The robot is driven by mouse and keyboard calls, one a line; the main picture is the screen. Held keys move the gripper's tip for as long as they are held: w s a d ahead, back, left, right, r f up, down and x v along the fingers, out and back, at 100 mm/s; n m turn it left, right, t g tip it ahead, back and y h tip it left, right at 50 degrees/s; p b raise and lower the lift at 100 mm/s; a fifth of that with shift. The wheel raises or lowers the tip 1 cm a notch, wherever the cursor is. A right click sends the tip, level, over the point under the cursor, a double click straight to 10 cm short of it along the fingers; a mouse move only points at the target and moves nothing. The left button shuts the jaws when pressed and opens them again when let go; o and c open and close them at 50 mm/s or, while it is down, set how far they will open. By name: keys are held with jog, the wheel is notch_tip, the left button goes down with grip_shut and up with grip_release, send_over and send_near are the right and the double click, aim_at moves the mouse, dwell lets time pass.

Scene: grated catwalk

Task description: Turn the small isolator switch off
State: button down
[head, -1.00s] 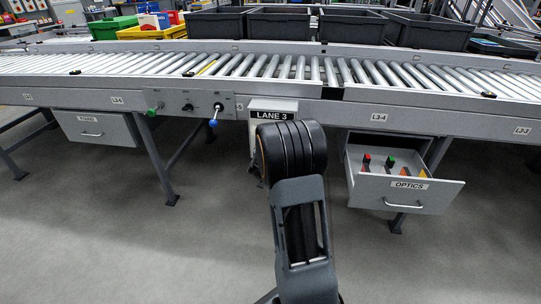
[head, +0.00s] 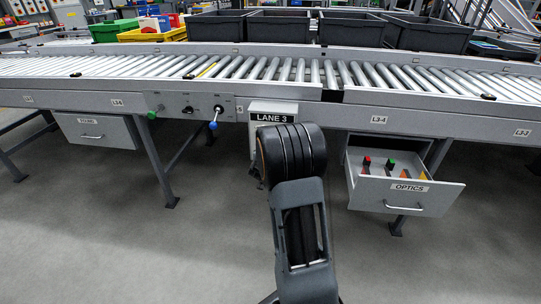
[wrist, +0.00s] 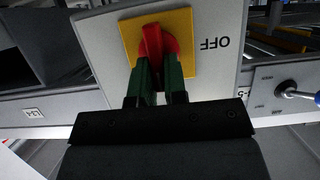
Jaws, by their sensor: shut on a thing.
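The isolator switch has a red rotary handle (wrist: 153,42) on a yellow plate (wrist: 186,55), on a light grey box (wrist: 95,42). The word OFF shows upside down on the box, to the right of the plate in the wrist view. The handle stands nearly upright in that picture, not toward the word. My gripper (wrist: 154,77) has its green fingers shut on the red handle.
A panel (head: 172,105) with a green knob and a blue-tipped lever (head: 213,125) is left of the box. An open OPTICS drawer (head: 405,195) juts out on the right. A closed drawer (head: 90,130) is at left. The roller conveyor (head: 290,68) runs above.

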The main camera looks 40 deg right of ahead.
jog(key=shift+r+p, duration=0.15)
jog(key=shift+p, duration=0.4)
jog(key=n+p, duration=0.1)
jog(key=p, duration=0.1)
jog(key=shift+a+r+g+p, duration=0.2)
jog(key=shift+g+p, duration=0.1)
jog(key=shift+p, duration=0.1)
jog(key=n+h+p, duration=0.1)
jog(key=p, duration=0.2)
jog(key=shift+w, duration=0.15)
jog(key=shift+w+a+f+n+g+h+p, duration=0.15)
jog(key=shift+f+n+g+h+p, duration=0.25)
jog(key=shift+n+h+p, duration=1.1)
jog(key=shift+w+a+f+n+g+h+p, duration=0.2)
jog(key=shift+f+n+h+p, duration=0.45)
jog(key=shift+n, duration=1.65)
jog(key=shift+w+a+f+n+g+h+p, duration=0.15)
jog(key=shift+n+g+h+p, duration=0.45)
jog(key=shift+n+p, duration=1)
jog(key=shift+n+t+h+b, duration=0.25)
jog(key=shift+n+t+b, duration=0.1)
jog(key=shift+n, duration=0.15)
jog(key=c, duration=1.2)
grip_release()
